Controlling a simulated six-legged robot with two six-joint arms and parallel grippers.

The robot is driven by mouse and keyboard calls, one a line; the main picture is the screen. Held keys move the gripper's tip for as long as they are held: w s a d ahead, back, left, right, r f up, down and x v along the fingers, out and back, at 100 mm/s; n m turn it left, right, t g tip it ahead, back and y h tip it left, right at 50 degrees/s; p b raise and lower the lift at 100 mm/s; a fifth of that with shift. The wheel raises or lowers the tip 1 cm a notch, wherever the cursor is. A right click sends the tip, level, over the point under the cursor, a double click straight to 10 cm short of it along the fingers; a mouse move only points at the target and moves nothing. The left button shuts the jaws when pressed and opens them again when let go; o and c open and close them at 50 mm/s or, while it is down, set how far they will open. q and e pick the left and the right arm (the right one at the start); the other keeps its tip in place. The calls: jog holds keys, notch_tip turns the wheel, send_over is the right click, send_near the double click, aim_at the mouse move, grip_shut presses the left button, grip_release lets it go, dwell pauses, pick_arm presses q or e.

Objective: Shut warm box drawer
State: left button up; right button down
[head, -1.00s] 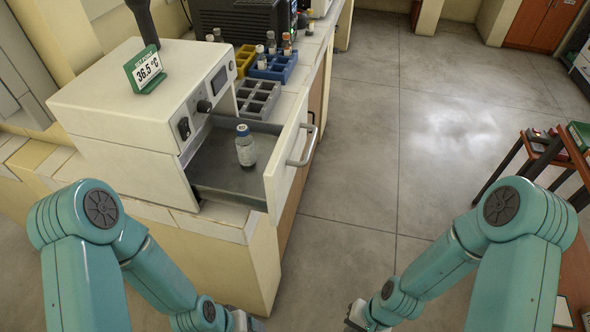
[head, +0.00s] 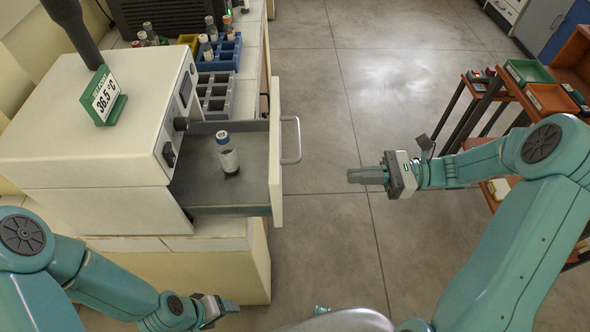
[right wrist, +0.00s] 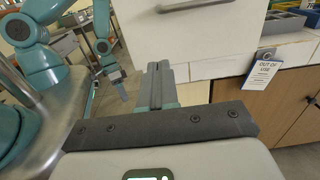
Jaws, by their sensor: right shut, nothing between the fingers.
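The warm box (head: 95,130) is a white cabinet on the bench at the left of the head view. Its grey drawer (head: 200,180) is pulled out to the right, with a white front panel (head: 276,160) and a metal bar handle (head: 293,140). A capped bottle (head: 228,155) stands in the drawer. My right gripper (head: 352,176) is shut and empty, to the right of the drawer front and apart from it, pointing at it. In the right wrist view the drawer front (right wrist: 190,30) is ahead of the fingers (right wrist: 158,75). My left gripper (head: 232,306) is low at the front of the bench; its jaws are too small to read.
Racks (head: 215,92) with vials stand on the bench behind the drawer. A green temperature sign (head: 103,97) sits on the box. An orange shelf unit (head: 545,95) is at the right. An out-of-use tag (right wrist: 264,70) hangs on the bench front. The floor between is clear.

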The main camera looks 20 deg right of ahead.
jog(key=p+x, duration=0.2)
jog(key=x, duration=1.1)
jog(key=shift+a+p, duration=0.25)
jog(key=shift+p, duration=0.05)
jog(key=shift+s, duration=0.2)
jog(key=shift+w, duration=0.1)
jog(key=b+x, duration=0.3)
jog(key=x, duration=1.5)
jog(key=shift+f, duration=0.1)
jog(key=shift+r, duration=0.2)
